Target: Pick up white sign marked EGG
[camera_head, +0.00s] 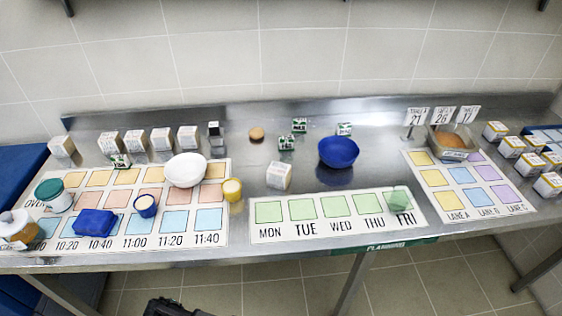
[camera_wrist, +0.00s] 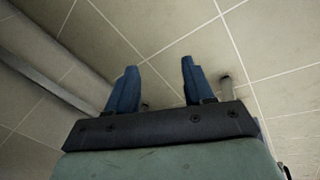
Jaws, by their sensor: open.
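I cannot make out any sign reading EGG in either view; small print in the head view is too blurred to read. Three white signs stand on posts at the back right, with numbers that look like 21 (camera_head: 416,116), 26 (camera_head: 442,115) and 17 (camera_head: 468,114). Several white boxes with small print, such as one at the middle (camera_head: 279,176), stand on the counter. My gripper (camera_wrist: 159,66) shows in the wrist view with its two blue fingers apart and nothing between them, facing tiles.
The steel counter (camera_head: 238,236) holds a time-slot board (camera_head: 128,240), a weekday board (camera_head: 340,234) and a lane board (camera_head: 410,160).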

